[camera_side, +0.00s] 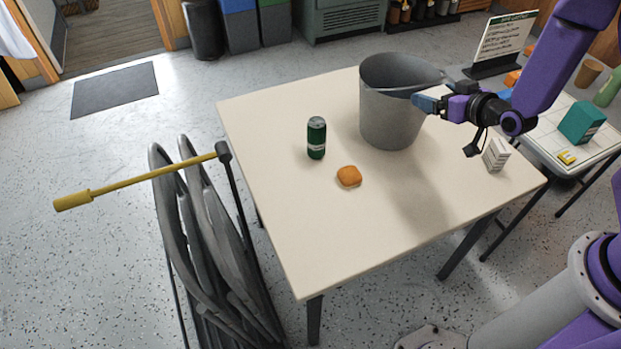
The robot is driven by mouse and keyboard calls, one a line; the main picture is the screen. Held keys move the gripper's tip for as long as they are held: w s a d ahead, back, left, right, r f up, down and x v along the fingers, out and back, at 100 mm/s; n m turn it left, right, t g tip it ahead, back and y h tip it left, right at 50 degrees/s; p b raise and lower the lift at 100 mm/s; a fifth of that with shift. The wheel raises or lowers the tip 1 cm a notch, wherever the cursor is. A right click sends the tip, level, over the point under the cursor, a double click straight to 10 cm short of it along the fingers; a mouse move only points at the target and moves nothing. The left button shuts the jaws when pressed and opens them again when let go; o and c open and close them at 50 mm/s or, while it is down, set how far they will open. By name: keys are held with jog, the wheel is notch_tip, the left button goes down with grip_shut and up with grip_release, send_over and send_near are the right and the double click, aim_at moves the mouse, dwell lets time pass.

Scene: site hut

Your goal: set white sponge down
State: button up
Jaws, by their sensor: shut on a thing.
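My gripper (424,102) reaches in from the right, its blue fingertips at the right side of a grey bucket (388,117), near the rim. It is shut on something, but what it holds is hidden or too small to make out. I cannot pick out a white sponge for certain. The bucket stands upright on the pale table (330,235). Whether my fingertips touch the bucket or are in front of it, I cannot tell.
A dark green can (316,138) and an orange rounded item (349,177) are left of the bucket. A small white box (496,155) stands near the right edge. The front of the table is clear. A side table (546,150) with several items adjoins at right.

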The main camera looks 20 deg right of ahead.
jog(key=s+a+f+n+y, duration=0.2)
jog(key=a+f, duration=0.1)
jog(key=a, duration=0.9)
jog(key=s+a+f+n+y, duration=0.2)
jog(key=a+f+y, duration=0.15)
jog(key=a, duration=0.85)
jog(key=shift+g+h, duration=0.25)
jog(key=shift+g, duration=0.15)
jog(key=w+a+f, duration=0.2)
jog(key=w+f, duration=0.1)
jog(key=w, duration=0.1)
jog(key=w+a+f, duration=0.2)
jog(key=w+f, duration=0.1)
jog(key=w, duration=0.1)
jog(key=w+a+f, duration=0.2)
jog(key=w+f, duration=0.1)
jog(key=shift+w+a+f, duration=0.25)
jog(key=shift+w+a, duration=0.15)
jog(key=shift+w+a+f, duration=0.15)
jog(key=shift+w+f, duration=0.05)
jog(key=shift+f, duration=1.7)
jog(key=shift+f, duration=0.2)
jog(key=shift+f, duration=0.35)
